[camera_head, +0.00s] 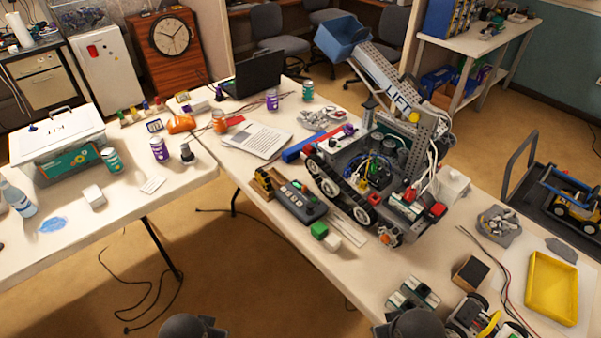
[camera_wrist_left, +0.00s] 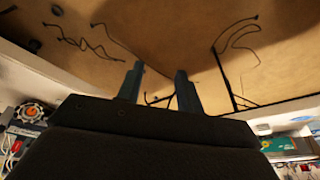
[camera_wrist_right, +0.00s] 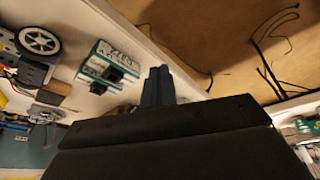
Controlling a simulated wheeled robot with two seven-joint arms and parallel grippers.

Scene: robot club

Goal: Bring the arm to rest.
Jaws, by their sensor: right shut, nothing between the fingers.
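My left gripper (camera_wrist_left: 159,84) shows in the left wrist view with its two fingers apart and nothing between them. Beyond its fingers are the tan floor and dark cables. My right gripper (camera_wrist_right: 158,86) shows in the right wrist view with its fingers together and empty. It is beside the edge of a white table, near a green-and-white circuit module (camera_wrist_right: 108,66). In the head view only dark rounded parts of my two arms show at the bottom edge; the fingers are hidden there.
The right table (camera_head: 405,262) carries a tracked robot with a lift (camera_head: 375,170), a yellow tray (camera_head: 552,287) and a small wheeled robot (camera_head: 470,316). The left table (camera_head: 120,215) holds cans, a bottle and a white box (camera_head: 57,135). Open floor (camera_head: 240,270) with cables lies between.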

